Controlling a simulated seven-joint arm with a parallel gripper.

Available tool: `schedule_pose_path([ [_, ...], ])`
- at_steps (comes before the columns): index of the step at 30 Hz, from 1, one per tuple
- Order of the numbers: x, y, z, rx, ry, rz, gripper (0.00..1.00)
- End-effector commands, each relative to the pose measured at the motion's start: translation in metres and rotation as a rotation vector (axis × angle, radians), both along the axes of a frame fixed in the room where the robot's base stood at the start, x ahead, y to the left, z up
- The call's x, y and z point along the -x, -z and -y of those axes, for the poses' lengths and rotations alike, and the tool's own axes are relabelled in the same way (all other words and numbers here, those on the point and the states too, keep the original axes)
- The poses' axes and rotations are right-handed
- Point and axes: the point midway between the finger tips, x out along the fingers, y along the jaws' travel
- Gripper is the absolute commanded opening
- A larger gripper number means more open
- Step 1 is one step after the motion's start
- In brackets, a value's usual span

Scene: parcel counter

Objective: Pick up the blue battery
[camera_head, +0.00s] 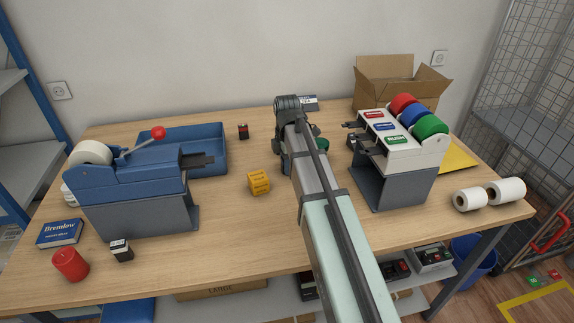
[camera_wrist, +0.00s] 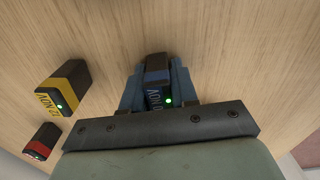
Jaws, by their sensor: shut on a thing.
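The blue battery (camera_wrist: 157,96) is dark with a blue label and a small green light. In the wrist view it sits between the two fingers of my gripper (camera_wrist: 156,80), which is shut on it. I cannot tell whether it touches the table or is held just above it.
In the wrist view, a yellow battery (camera_wrist: 62,88) and a red battery (camera_wrist: 42,141) lie left of my gripper. A blue tray (camera_head: 212,150) and tape dispenser (camera_head: 125,195) stand left on the table (camera_head: 235,235); a label dispenser (camera_head: 400,175) stands right.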

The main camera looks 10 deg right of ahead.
Motion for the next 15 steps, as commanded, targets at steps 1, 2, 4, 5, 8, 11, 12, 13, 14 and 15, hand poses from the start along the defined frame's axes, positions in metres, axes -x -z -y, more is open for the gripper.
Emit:
schedule_pose_path([
  [1,0.0000,-0.0001,0.0000,0.000,0.000,0.000,0.15],
  [2,0.0000,-0.0001,0.0000,0.000,0.000,0.000,0.12],
  [4,0.0000,-0.0001,0.0000,0.000,0.000,0.000,0.05],
  [5,0.0000,-0.0001,0.0000,0.000,0.000,0.000,0.02],
  [8,-0.0001,-0.0002,0.0000,0.000,0.000,0.000,0.00],
  [11,0.0000,-0.0002,0.0000,0.000,0.000,0.000,0.00],
  [12,0.0000,-0.0002,0.0000,0.000,0.000,0.000,0.00],
  [13,-0.0001,-0.0004,0.0000,0.000,0.000,0.000,0.00],
  [14,-0.0001,-0.0007,0.0000,0.000,0.000,0.000,0.00],
  [15,-0.0003,-0.0017,0.0000,0.000,0.000,0.001,0.00],
])
